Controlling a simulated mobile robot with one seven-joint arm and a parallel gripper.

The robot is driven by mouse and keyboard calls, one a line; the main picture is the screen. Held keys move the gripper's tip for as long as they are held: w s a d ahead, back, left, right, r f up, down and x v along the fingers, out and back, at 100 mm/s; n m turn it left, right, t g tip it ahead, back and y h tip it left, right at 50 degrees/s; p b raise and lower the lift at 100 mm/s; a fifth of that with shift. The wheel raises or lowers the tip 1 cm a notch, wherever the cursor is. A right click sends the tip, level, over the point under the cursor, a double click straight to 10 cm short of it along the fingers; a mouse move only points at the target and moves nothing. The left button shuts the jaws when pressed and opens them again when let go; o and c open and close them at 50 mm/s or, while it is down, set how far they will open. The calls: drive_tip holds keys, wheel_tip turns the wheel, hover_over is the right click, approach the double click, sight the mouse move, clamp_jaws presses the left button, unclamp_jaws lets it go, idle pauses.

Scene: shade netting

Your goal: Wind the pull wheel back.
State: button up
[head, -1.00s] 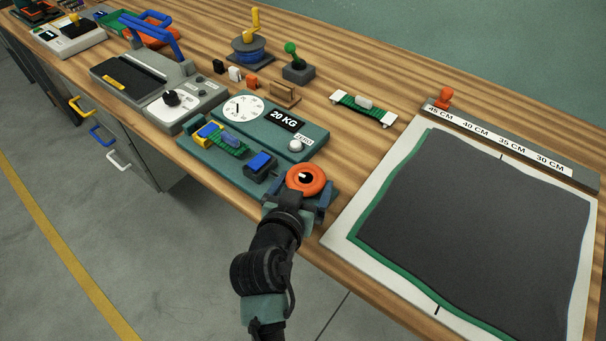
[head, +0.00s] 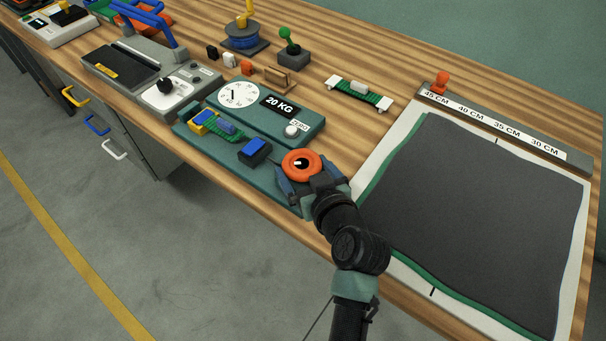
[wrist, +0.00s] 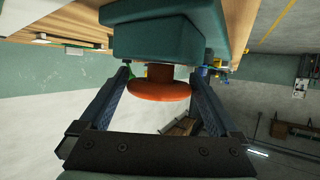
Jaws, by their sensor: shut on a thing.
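The pull wheel (head: 301,163) is an orange ring with a black centre and a small pale mark, at the front right end of the teal tester base (head: 240,180). My gripper (head: 303,172) is shut on the wheel, coming in from the lower right. In the wrist view the wheel (wrist: 158,92) sits between the two fingers, on a short stem under a teal block (wrist: 165,38). The tester's round white dial (head: 238,94) has a dark needle, beside a "20 KG" label (head: 279,106). A green strap piece (head: 222,129) lies between a yellow-blue clamp and a blue-topped block (head: 255,151).
A dark sheet on a white and green-edged board (head: 470,220) lies to the right, close to my arm. A ruler bar (head: 500,130) with an orange knob stands behind it. A grey machine (head: 160,85) stands left. The floor in front is clear.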

drive_tip(key=n+y+b, duration=0.1)
drive_tip(key=y+b, duration=0.1)
drive_tip(key=shift+w+d+f+n+g+b, duration=0.15)
drive_tip(key=shift+d+f+n+g+b, duration=0.15)
drive_tip(key=shift+f+n+g+b, duration=0.1)
drive_tip(key=n+g+y+b, duration=0.1)
drive_tip(key=b, duration=0.1)
drive_tip(key=n+g+y+b, duration=0.1)
drive_tip(key=n+y+b, duration=0.1)
drive_tip(key=shift+w+d+r+n+g, duration=0.1)
drive_tip(key=shift+n+g, duration=0.2)
drive_tip(key=n+g+y+b, duration=0.1)
drive_tip(key=n+g+b, duration=0.1)
drive_tip(key=n+g+y+b, duration=0.1)
drive_tip(key=n+g+b, duration=0.1)
drive_tip(key=b, duration=0.1)
drive_tip(key=shift+w+r+y, duration=0.1)
drive_tip(key=shift+r+y, duration=0.05)
drive_tip(key=shift+y, duration=0.25)
drive_tip(key=shift+g, duration=0.3)
drive_tip(key=o, duration=0.9)
drive_tip(key=v, duration=1.3)
drive_tip(key=shift+p, duration=0.35)
